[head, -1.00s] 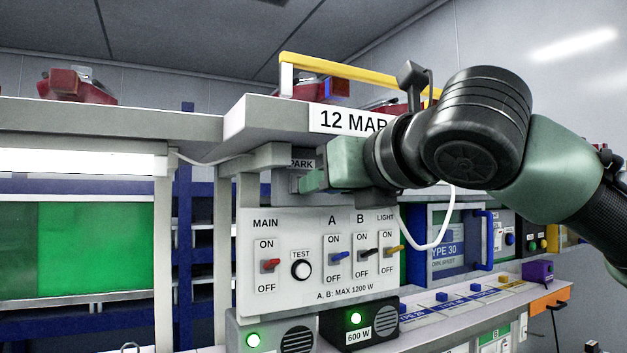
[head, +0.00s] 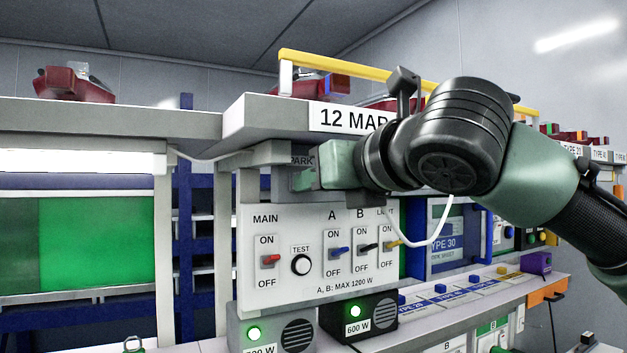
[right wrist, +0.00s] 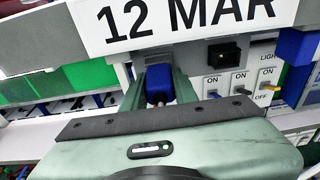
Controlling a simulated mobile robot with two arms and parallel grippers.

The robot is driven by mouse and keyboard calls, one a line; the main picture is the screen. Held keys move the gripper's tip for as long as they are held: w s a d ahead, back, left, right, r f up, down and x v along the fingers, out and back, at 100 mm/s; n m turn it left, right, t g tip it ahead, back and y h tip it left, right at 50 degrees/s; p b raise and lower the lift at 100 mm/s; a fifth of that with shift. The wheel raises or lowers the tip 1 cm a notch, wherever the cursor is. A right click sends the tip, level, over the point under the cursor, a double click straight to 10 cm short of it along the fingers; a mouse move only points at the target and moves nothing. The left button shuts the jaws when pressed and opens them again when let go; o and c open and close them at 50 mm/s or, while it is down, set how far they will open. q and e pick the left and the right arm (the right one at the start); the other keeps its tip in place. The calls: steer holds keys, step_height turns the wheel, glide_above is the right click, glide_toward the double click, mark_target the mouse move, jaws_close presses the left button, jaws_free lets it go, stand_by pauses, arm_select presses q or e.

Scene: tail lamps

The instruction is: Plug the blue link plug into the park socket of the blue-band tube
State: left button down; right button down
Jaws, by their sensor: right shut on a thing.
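My right gripper (head: 296,180) is in the head view, up against the block with the PARK label (head: 301,160) under the shelf. In the right wrist view its two fingers (right wrist: 160,88) are shut on the blue link plug (right wrist: 160,82). In the head view the plug is hidden by the gripper. The park socket's opening is also hidden, so I cannot tell whether the plug is in it. A lit white tube (head: 80,160) hangs under the left shelf; I see no blue band on it. My left gripper is not in view.
Just below the gripper is the switch panel (head: 320,288) with red, blue, black and yellow switches. A dark square socket (right wrist: 224,53) shows in the right wrist view. The "12 MAR" shelf (head: 240,118) is close above. A white cable (head: 440,235) hangs in a loop below my arm.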

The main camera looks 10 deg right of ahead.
steer(key=c, duration=1)
jaws_free()
steer(key=shift+b+v, duration=1)
steer(key=shift+v, duration=2.9)
